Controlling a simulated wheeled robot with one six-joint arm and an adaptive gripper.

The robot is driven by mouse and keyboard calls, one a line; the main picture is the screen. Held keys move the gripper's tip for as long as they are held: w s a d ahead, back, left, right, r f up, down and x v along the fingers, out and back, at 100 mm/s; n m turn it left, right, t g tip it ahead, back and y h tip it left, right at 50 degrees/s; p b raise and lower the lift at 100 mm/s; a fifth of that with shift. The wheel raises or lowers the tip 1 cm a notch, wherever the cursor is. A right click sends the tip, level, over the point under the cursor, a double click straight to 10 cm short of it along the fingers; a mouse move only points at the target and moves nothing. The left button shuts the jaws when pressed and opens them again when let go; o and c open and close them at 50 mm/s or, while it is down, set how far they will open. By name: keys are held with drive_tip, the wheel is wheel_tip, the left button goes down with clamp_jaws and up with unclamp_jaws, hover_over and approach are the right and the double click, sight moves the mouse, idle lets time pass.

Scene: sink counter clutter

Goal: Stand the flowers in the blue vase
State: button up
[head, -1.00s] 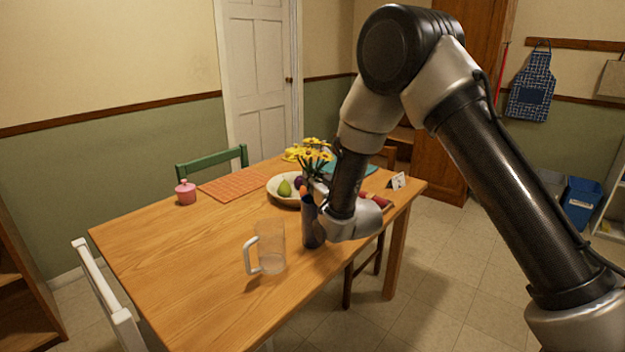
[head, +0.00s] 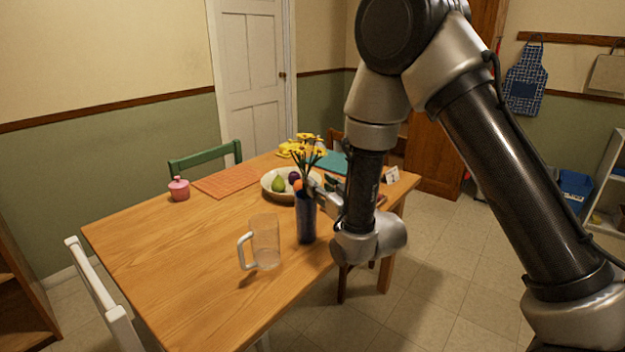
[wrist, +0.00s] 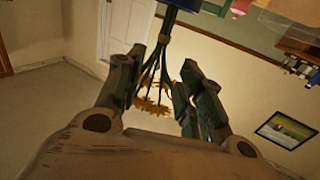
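The yellow flowers (head: 306,153) stand upright with their stems running down into the mouth of the dark blue vase (head: 306,218). The vase stands upright on the table near its right edge. In the wrist view, which is upside down, the flower heads (wrist: 152,106) and stems show between the fingers, and a bit of the vase (wrist: 187,4) shows at the top. My gripper (wrist: 163,62) is open, its fingers apart on either side of the stems. In the head view my gripper (head: 320,187) is just right of the vase's top, partly hidden by my wrist.
A clear pitcher with a white handle (head: 264,243) stands left of the vase. Behind it is a fruit bowl (head: 270,192) with a pear. A pink jar (head: 179,189) and an orange placemat (head: 228,181) lie farther back. The table's left front (head: 170,270) is clear.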

drive_tip(key=s+d+r+m+g+h, duration=0.15)
drive_tip(key=d+r, duration=0.25)
drive_tip(key=d, duration=0.4)
drive_tip(key=s+d+r+m+g+h, duration=0.1)
drive_tip(key=d+r+g+h, duration=0.2)
drive_tip(key=d, duration=0.5)
drive_tip(key=s+d+r+m+g+h, duration=0.1)
drive_tip(key=s+d+r+g+h, duration=0.1)
drive_tip(key=s+d, duration=0.7)
drive_tip(key=s+d+r+m+g+h, duration=0.2)
drive_tip(key=s+d, duration=0.8)
drive_tip(key=s, duration=1)
wheel_tip(320, 180, up, 3)
drive_tip(key=g, duration=0.3)
drive_tip(key=shift+s+f, duration=0.2)
drive_tip(key=shift+s, duration=0.15)
drive_tip(key=shift+m+h, duration=0.25)
